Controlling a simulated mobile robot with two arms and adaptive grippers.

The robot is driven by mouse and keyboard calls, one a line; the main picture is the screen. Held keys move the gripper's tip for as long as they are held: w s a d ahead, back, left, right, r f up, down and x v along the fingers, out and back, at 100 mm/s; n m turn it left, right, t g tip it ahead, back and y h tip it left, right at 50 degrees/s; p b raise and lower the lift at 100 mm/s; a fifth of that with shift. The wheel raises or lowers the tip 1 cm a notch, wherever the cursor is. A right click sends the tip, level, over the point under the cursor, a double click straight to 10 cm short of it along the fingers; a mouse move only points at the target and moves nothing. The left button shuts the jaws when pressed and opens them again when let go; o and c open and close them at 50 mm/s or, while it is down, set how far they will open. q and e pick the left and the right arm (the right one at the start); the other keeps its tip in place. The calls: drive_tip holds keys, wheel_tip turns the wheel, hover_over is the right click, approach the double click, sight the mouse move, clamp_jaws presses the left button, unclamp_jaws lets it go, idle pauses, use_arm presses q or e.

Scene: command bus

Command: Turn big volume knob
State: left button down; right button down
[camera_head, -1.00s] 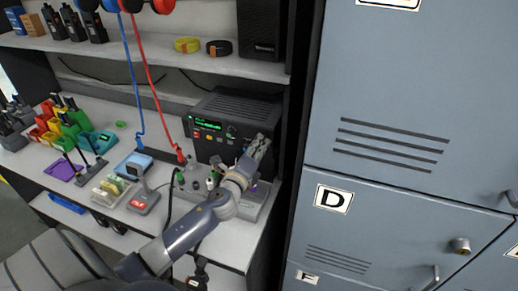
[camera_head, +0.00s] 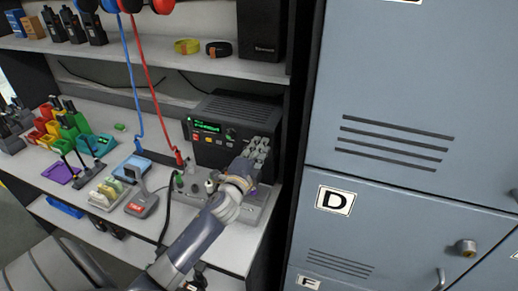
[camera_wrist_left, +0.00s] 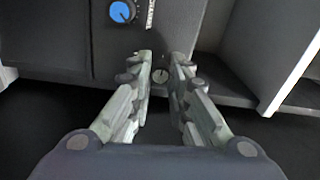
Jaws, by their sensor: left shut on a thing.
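The black radio (camera_head: 222,132) with a green lit display stands on the shelf in the head view. My left gripper (camera_head: 262,147) is at the lower right of its front and hides that part of the panel. I cannot tell which one is the volume knob. My right gripper is not in view.
A grey console (camera_head: 248,208) lies under my left forearm. A desk microphone (camera_head: 142,203), blue and red cables and coloured holders (camera_head: 68,130) fill the shelf to the left. Grey lockers (camera_head: 400,190) stand close on the right.

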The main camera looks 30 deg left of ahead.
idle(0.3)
use_arm(q)
drive_tip(key=c, duration=1.5)
unclamp_jaws()
drive_tip(key=v, duration=1.2)
drive_tip(key=shift+f, duration=0.1)
